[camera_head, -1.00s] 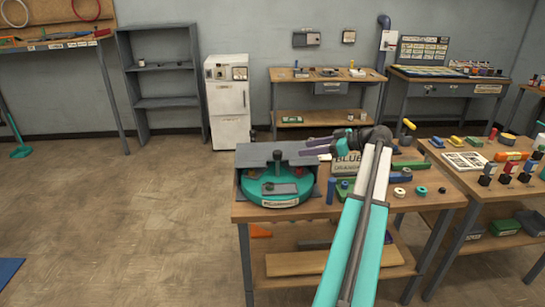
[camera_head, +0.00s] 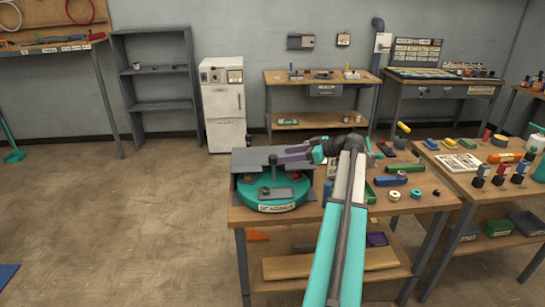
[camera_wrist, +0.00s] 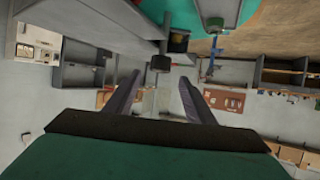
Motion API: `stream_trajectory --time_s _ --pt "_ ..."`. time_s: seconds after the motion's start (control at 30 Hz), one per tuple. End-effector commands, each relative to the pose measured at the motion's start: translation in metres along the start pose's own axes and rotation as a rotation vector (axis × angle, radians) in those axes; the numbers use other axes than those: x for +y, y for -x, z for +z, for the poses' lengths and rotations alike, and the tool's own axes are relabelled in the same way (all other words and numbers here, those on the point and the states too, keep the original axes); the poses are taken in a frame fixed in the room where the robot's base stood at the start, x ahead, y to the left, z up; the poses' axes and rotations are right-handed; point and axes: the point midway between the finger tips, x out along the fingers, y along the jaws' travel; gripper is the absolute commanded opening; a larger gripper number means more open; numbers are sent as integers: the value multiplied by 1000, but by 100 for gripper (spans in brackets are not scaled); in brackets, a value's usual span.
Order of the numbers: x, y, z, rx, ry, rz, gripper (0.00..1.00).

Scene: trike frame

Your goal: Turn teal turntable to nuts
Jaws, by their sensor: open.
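The teal turntable (camera_head: 250,195) sits at the left end of the near workbench, partly under a grey housing. It carries a grey block (camera_head: 276,193), small reddish items and an upright post with a dark knob (camera_head: 273,160). A label is on its front rim. My gripper (camera_head: 281,155) is open, its dark fingers reaching left over the housing beside the knob. In the wrist view, my fingers (camera_wrist: 158,92) are spread, with a dark knob (camera_wrist: 160,63) showing between and beyond them. Part of the turntable (camera_wrist: 243,10) shows at the top. Contact with the knob cannot be told.
The grey housing (camera_head: 246,158) walls the back of the turntable. On the same bench (camera_head: 400,203), blue, green and white parts lie to the right of my arm. Another bench with bottles and a paper stands at the right.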

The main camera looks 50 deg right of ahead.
Motion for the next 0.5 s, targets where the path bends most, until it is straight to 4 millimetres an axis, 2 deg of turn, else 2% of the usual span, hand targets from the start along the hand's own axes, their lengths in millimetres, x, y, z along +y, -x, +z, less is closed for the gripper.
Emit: stream_trajectory --time_s 0.3,0.5 --pt "-1 -46 -1 -1 1 -3 49" --pt "-1 -67 -1 0 1 -2 49"
